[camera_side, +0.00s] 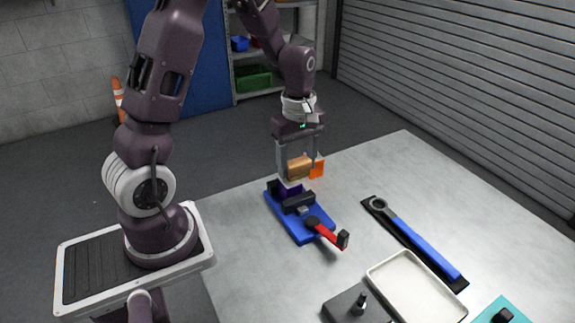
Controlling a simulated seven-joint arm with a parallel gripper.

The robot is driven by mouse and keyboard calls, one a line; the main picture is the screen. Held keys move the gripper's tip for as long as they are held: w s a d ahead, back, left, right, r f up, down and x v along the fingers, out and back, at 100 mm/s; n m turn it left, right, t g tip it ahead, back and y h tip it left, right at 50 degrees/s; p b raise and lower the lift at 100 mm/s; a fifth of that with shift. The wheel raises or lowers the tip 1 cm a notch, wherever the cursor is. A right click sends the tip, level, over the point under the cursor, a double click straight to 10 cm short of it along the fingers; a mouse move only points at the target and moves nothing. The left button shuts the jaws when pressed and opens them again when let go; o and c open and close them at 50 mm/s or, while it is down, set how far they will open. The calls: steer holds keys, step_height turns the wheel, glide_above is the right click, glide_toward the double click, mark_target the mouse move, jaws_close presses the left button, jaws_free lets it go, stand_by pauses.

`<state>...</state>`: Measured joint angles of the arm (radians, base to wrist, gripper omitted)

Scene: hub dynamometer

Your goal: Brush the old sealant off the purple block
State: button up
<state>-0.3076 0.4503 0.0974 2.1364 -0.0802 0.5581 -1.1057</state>
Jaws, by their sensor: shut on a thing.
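The purple block (289,189) sits at the far end of a blue vise (300,228), between its dark jaws. My gripper (299,168) points down just above it and is shut on a tan, wood-coloured brush (299,167). The brush's underside is close over the top of the purple block; I cannot tell whether they touch. The block's top is largely hidden, and I cannot make out any sealant on it.
An orange piece (317,167) shows beside my gripper. The vise's red handle (328,234) sticks out toward the front right. A blue-handled wrench (420,243), a cream tray (415,290), a dark pegged block (357,304) and a teal mat (487,316) lie to the right and front.

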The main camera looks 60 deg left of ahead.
steer(key=shift+w, duration=0.45)
steer(key=shift+s+d, duration=0.15)
steer(key=shift+d, duration=0.15)
steer(key=shift+s, duration=2.85)
steer(key=shift+w, duration=2.75)
steer(key=shift+w+r, duration=0.1)
steer(key=shift+w, duration=0.2)
steer(key=shift+s+r, duration=0.15)
steer(key=shift+r, duration=3.9)
